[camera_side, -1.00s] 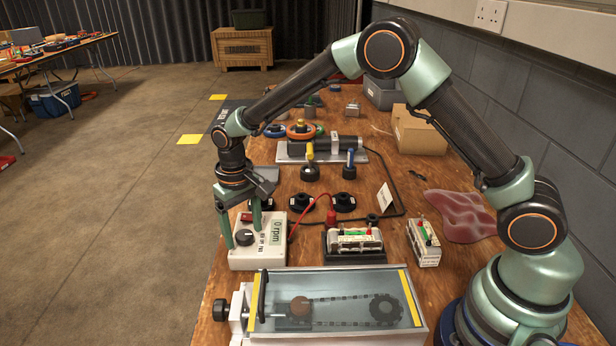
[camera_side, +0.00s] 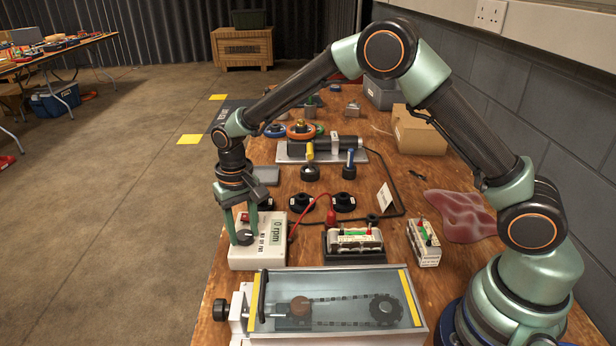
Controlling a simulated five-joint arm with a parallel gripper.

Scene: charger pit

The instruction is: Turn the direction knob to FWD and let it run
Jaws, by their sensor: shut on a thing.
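The white control box (camera_side: 257,258) stands near the left edge of the bench. Its display (camera_side: 278,231) reads 0 rpm. The dark direction knob (camera_side: 244,237) is on the front left of its top, beside small printed labels. My gripper (camera_side: 243,236) points down over the box with its green fingers around the knob, shut on it. The fingers hide part of the knob, so I cannot tell which label it points to. A dark red switch (camera_side: 245,217) sits behind the knob, partly hidden by the fingers.
A clear-covered chain drive case (camera_side: 335,300) lies in front of the box. A red cable (camera_side: 312,208) arches from the box to a red plug. Battery packs (camera_side: 354,243) stand to the right. A motor rig (camera_side: 322,151) lies behind. Bare floor is left.

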